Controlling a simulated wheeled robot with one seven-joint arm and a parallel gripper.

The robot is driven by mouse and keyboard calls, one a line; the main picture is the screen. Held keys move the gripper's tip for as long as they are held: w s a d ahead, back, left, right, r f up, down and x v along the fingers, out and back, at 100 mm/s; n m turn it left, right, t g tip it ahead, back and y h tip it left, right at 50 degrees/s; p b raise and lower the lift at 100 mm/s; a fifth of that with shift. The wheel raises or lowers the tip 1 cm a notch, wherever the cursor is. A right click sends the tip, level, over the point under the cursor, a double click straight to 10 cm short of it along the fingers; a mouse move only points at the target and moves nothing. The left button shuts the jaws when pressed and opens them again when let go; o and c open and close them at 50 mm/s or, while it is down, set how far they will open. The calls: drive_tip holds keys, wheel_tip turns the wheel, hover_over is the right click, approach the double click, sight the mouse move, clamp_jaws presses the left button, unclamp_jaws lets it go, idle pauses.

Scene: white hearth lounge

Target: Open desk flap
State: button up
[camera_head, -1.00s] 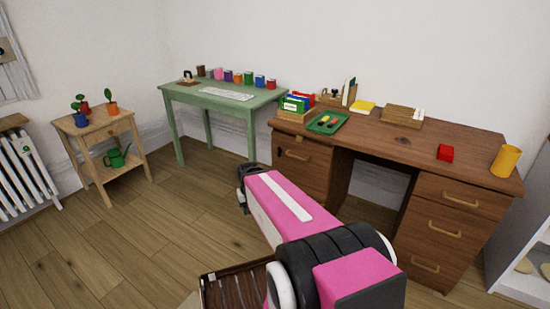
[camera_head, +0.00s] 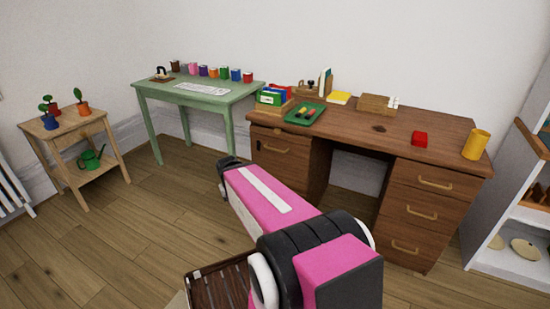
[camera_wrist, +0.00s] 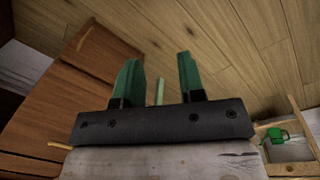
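The brown wooden desk (camera_head: 345,124) stands at the right of centre in the head view. Its left cabinet has a front panel (camera_head: 283,163) with a yellowish handle (camera_head: 276,149); the panel looks shut. My pink arm crosses in front of the desk's lower left part and hides some of it. In the wrist view my gripper (camera_wrist: 158,66) has its two green fingers well apart with nothing held between them. Brown desk wood (camera_wrist: 85,85) fills the left of that view, beside the fingers and apart from them. I cannot make out the gripper's fingers in the head view.
A green table (camera_head: 215,97) with several coloured cups stands left of the desk. A small wooden stand (camera_head: 75,129) with potted plants and a green watering can (camera_head: 91,159) is farther left. A white shelf (camera_head: 505,200) stands at the right. Floor between them is clear.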

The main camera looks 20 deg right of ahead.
drive_tip(key=w+d+r+n+t+h, duration=0.2)
drive_tip(key=w+d+r+h, duration=0.1)
drive_tip(key=w+d+h, duration=0.55)
drive_tip(key=w+d+r+n+t+h, duration=0.2)
drive_tip(key=w+d+h, duration=0.4)
drive_tip(key=w+d, duration=0.5)
drive_tip(key=x, duration=0.3)
drive_tip(key=w+x, duration=0.1)
drive_tip(key=x, duration=0.2)
drive_tip(key=w+x, duration=0.1)
drive_tip(key=x, duration=0.2)
drive_tip(key=shift+w+a+f, duration=0.1)
drive_tip(key=shift+f, duration=0.1)
drive_tip(key=shift+c, duration=0.3)
clamp_jaws()
